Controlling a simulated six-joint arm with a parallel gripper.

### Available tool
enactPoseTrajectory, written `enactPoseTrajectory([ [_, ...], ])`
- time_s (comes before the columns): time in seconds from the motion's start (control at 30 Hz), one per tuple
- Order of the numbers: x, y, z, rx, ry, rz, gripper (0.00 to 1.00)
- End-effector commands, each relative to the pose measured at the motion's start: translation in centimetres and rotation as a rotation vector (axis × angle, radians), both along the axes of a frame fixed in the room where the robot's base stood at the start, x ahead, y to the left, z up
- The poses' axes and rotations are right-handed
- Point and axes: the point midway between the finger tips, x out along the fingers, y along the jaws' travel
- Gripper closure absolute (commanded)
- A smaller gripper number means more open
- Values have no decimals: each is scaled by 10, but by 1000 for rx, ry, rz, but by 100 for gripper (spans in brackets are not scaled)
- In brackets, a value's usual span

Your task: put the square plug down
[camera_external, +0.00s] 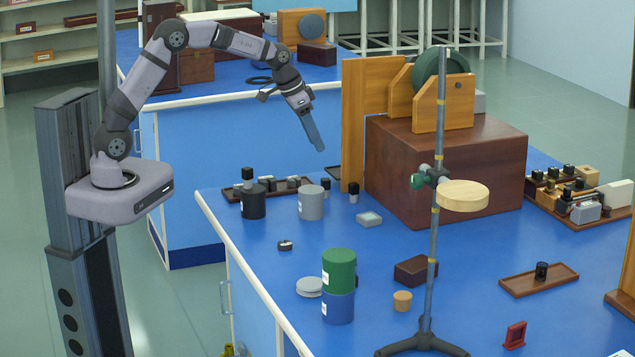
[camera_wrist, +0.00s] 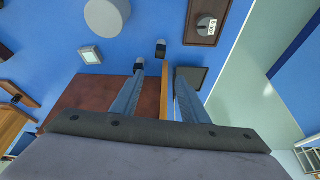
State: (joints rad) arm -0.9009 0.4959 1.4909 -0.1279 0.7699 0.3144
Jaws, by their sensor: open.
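My gripper (camera_external: 319,146) is open, pointing down in the air above the bench, left of the tall wooden board. In the wrist view its two fingers (camera_wrist: 160,72) are apart with nothing between them. Two small dark-topped plugs stand upright on the blue bench: one (camera_external: 353,191) (camera_wrist: 138,66) by the foot of the board, the other (camera_external: 325,184) (camera_wrist: 161,48) behind the grey jar. In the wrist view the first shows at the left fingertip and the second just beyond the gap. I cannot tell which is the square plug.
A grey jar (camera_external: 311,204) (camera_wrist: 107,16), a black jar (camera_external: 252,204) and a small pale box (camera_external: 369,219) (camera_wrist: 90,55) stand near. The wooden board (camera_external: 355,120) and big brown box (camera_external: 450,175) rise at right.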

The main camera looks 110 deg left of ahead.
Motion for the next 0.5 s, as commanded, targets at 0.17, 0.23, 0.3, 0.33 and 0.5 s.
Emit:
enactPoseTrajectory([
  [0.17,0,-3,-36,-14,7,-4,59],
  [0.23,0,-3,-47,-11,5,-5,59],
  [0.3,0,-3,-59,-11,5,-5,59],
  [0.33,0,-2,-62,-9,4,-4,59],
  [0.5,0,-1,-68,-7,2,-4,59],
])
